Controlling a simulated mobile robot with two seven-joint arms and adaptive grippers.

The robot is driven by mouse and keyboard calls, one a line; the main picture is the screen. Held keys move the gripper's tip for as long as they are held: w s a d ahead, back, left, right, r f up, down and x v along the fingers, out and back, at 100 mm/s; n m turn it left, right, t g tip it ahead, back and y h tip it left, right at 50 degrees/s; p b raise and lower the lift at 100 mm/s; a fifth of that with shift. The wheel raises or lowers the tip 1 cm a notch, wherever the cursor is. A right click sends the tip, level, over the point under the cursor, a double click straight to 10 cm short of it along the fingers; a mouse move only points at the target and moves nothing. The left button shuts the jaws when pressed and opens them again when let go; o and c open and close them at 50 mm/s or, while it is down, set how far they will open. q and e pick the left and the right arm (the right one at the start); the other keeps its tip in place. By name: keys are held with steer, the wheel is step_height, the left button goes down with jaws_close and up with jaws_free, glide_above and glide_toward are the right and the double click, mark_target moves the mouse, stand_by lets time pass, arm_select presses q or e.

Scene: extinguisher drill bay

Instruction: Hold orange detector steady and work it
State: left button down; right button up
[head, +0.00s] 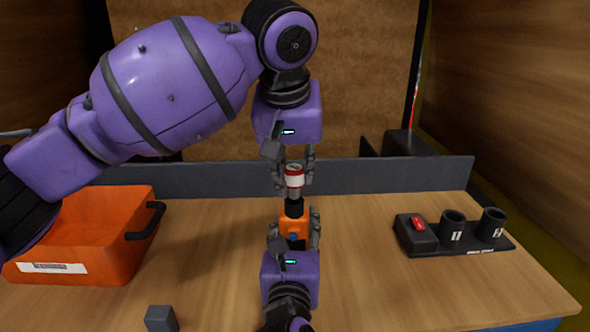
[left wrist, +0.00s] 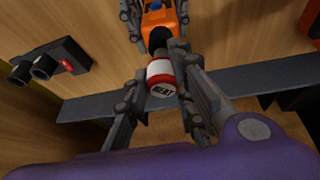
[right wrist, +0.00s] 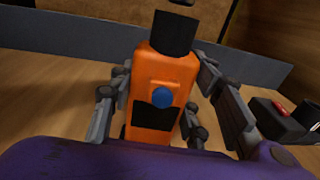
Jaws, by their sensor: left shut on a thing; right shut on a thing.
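The orange detector (head: 288,221) stands upright with a black top (right wrist: 175,33). A blue button (right wrist: 163,97) and a dark panel show on its front in the right wrist view. My right gripper (head: 294,229) is shut on its orange body, a finger on each side. My left gripper (head: 293,178) is above it, shut on a small red and white canister labelled HEAT (left wrist: 161,78), which also shows in the head view (head: 294,174). The canister is in line with the black top; I cannot tell whether they touch.
An orange bin (head: 105,235) with a black handle stands at the left. A grey cube (head: 160,318) lies near the front. A black rack (head: 480,249) with two cups and a red-switched box (head: 414,234) sits at the right. A grey ledge (head: 400,174) crosses the back.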

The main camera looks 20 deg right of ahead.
arm_select(q)
steer(key=shift+f, duration=1.6)
steer(key=c, duration=1.4)
jaws_free()
steer(key=v, duration=1.2)
steer(key=shift+a, duration=0.1)
arm_select(e)
steer(key=o, duration=1.6)
